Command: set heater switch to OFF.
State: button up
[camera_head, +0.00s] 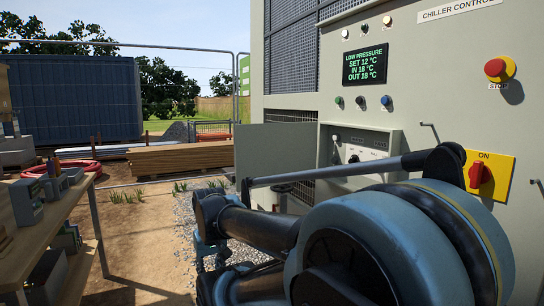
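The grey chiller cabinet (430,90) fills the right side. No label that I can read says heater, so I cannot tell which control is the heater switch. A small recessed control panel (376,143) with a white face and a dark knob (353,158) sits below the display; its lettering is too small to read. A red rotary switch (477,175) on a yellow plate marked ON is at the right, partly behind my arm. My blue and black arm covers the lower right. I cannot make out my gripper or its fingers.
A grey door (275,150) stands open left of the recessed panel. The display (365,65) reads LOW PRESSURE, with coloured buttons below. A red STOP button (496,69) is at upper right. A workbench (60,215) stands at left; sandy ground (150,240) lies between.

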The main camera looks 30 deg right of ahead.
aim_at(355, 159)
jog(key=i, duration=4.35)
jog(key=z, duration=4.15)
